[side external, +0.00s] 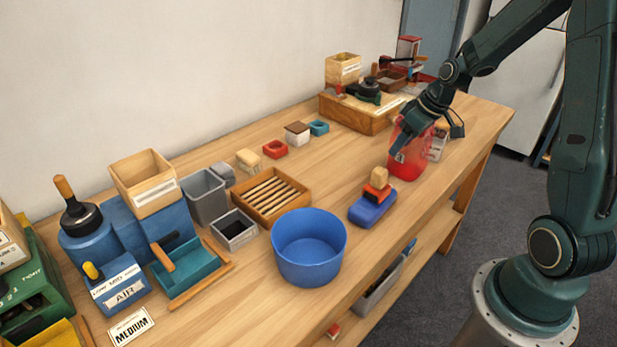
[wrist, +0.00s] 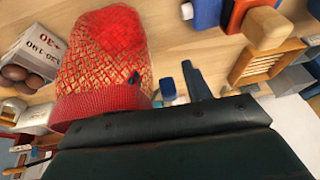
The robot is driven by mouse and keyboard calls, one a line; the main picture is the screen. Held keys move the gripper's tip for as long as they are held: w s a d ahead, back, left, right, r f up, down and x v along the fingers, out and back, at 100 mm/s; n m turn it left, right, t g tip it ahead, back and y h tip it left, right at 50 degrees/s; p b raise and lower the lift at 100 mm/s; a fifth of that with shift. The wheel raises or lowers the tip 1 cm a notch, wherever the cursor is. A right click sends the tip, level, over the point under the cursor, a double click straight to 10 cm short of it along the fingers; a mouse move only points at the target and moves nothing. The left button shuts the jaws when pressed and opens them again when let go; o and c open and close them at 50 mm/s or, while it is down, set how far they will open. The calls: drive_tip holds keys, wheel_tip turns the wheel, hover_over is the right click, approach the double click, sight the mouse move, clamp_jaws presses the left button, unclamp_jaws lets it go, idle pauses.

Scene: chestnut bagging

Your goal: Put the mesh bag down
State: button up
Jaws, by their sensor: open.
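The red mesh bag (side external: 410,165) stands upright on the wooden bench near its front edge, towards the right end. In the wrist view the mesh bag (wrist: 105,45) fills the upper left, with yellowish mesh showing and a red gathered band at its near end. My gripper (side external: 402,147) is at the bag's upper left side and hides part of it. The jaws are open; in the wrist view one dark teal finger shows to the right of the bag, apart from it. I cannot tell whether the other finger touches the bag.
A printed box (side external: 438,146) stands close behind the bag; brown chestnuts (wrist: 14,76) lie beside it. A blue block (side external: 370,212) carrying red and wooden pieces is left of the bag. A blue tub (side external: 309,270) stands further left. A wooden machine base (side external: 350,116) is behind. Bare bench lies between.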

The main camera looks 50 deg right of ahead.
drive_tip(key=shift+r, duration=0.15)
drive_tip(key=v, duration=1.2)
drive_tip(key=shift+a, duration=0.1)
idle(0.4)
drive_tip(key=s+a+r+h, duration=0.1)
drive_tip(key=s+a+r, duration=0.15)
drive_tip(key=a, duration=0.45)
drive_tip(key=s+a+r, duration=0.2)
drive_tip(key=s+a, duration=0.1)
drive_tip(key=a, duration=0.3)
drive_tip(key=s+a+t, duration=0.1)
drive_tip(key=s+a, duration=0.5)
drive_tip(key=s, duration=0.3)
drive_tip(key=shift+a+r+m, duration=0.15)
drive_tip(key=shift+a+m, duration=0.1)
drive_tip(key=shift+m, duration=0.05)
